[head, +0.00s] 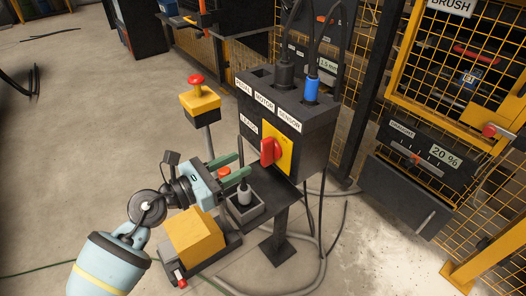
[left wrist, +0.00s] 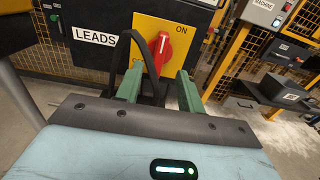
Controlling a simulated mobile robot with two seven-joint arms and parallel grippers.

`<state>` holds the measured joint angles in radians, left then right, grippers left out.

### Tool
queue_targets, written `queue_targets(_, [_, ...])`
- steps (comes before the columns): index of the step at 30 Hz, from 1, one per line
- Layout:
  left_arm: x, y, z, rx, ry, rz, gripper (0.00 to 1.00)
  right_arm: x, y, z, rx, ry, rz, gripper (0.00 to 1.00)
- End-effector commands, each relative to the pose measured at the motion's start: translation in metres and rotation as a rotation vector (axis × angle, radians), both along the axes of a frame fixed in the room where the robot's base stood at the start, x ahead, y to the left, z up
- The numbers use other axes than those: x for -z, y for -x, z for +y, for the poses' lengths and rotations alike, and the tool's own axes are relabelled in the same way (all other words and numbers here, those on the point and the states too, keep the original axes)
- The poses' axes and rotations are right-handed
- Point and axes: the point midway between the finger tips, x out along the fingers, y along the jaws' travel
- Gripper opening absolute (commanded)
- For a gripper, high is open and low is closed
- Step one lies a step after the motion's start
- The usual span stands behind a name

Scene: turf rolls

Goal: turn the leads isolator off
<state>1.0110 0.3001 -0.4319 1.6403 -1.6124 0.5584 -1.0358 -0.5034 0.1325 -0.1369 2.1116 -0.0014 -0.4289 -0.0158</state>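The leads isolator is a red rotary handle (head: 268,152) on a yellow plate (head: 284,156), on the front of a dark box beside the "LEADS" label (head: 249,126). In the left wrist view the red handle (left wrist: 159,50) stands roughly upright, a white mark on its upper part. "ON" is at the plate's upper right; a lower-left label is mostly hidden by a black cable (left wrist: 142,50). My left gripper (head: 232,165) is open, its green fingers apart and pointing at the isolator. The handle lies ahead between the fingertips (left wrist: 158,82), with no visible contact. My right gripper is not in view.
A grey socket box with a plug (head: 244,194) sits on the shelf just below my left gripper. A red stop button on a yellow box (head: 199,98) stands behind it. A yellow block (head: 196,236) is below. Cables with black and blue plugs (head: 311,90) rise from the dark box.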

Motion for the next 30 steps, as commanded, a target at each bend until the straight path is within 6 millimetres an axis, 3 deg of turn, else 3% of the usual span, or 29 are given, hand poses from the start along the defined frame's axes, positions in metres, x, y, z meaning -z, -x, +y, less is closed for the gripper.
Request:
queue_targets(15, [0.0,-0.039,-0.054,0.0,0.004,0.002,0.38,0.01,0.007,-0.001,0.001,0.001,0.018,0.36])
queue_targets(27, [0.0,-0.044,-0.061,0.0,0.004,0.002,0.38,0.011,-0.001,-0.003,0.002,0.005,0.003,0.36])
queue_targets(30, [0.0,-0.044,-0.061,0.0,0.004,0.002,0.28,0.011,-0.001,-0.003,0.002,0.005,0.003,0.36])
